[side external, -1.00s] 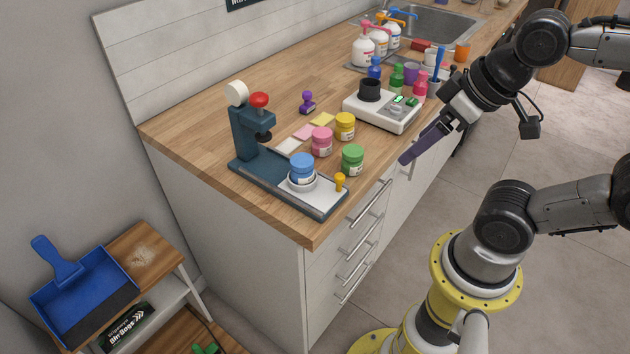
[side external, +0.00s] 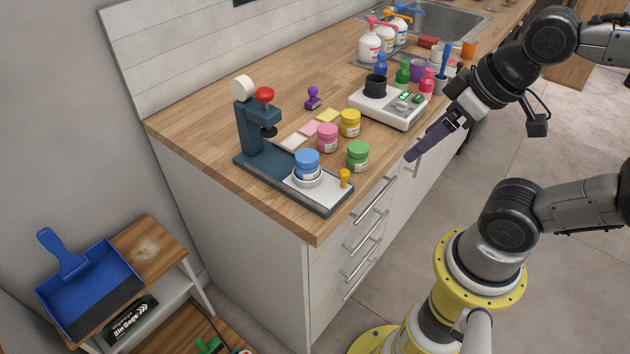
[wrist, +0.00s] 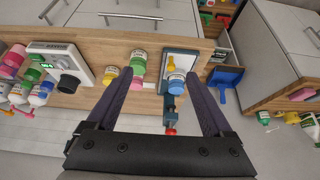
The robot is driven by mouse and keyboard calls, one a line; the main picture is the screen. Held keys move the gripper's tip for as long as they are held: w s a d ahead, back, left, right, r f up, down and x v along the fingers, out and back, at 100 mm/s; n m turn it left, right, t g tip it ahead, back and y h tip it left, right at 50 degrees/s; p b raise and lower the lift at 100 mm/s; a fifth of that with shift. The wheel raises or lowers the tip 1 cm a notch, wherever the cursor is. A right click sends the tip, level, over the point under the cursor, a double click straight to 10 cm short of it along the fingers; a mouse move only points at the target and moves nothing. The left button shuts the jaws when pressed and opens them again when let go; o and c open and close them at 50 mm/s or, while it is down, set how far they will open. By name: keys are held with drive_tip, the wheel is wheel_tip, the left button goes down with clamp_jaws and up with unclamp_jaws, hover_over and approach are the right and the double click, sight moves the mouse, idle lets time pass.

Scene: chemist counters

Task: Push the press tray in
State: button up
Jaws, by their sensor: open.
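A dark teal press (side external: 249,128) with a red knob stands on the near end of the wooden counter. Its pale press tray (side external: 326,189) is slid out along the base toward the counter's front edge. The tray carries a blue jar (side external: 307,163) in a white ring and has a yellow knob (side external: 345,178) at its outer end. My gripper (side external: 411,156) has purple fingers, is open and empty, and hangs in front of the counter to the right of the tray, apart from it.
Green (side external: 358,155), pink (side external: 327,137) and yellow (side external: 350,123) jars stand close to the right of the tray. A white scale (side external: 387,107) and several bottles are farther right. Drawer handles (side external: 372,201) stick out from the counter front below.

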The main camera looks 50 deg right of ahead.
drive_tip(key=shift+m, duration=0.3)
drive_tip(key=c, duration=0.4)
drive_tip(key=shift+m, duration=0.7)
drive_tip(key=c, duration=0.3)
drive_tip(key=m, duration=0.4)
drive_tip(key=shift+a+r, duration=0.1)
drive_tip(key=shift+a, duration=0.25)
drive_tip(key=c, duration=0.5)
drive_tip(key=m, duration=0.2)
drive_tip(key=shift+a+m+y, duration=0.15)
drive_tip(key=shift+m+y, duration=0.15)
drive_tip(key=shift+m, duration=0.1)
clamp_jaws()
drive_tip(key=w+f+m+g+y, duration=0.1)
drive_tip(key=w+f+m, duration=0.9)
drive_tip(key=m, duration=1.1)
drive_tip(key=shift+a+f+m+g, duration=0.4)
drive_tip(key=shift+f+g, duration=0.1)
drive_tip(key=shift+f, duration=0.1)
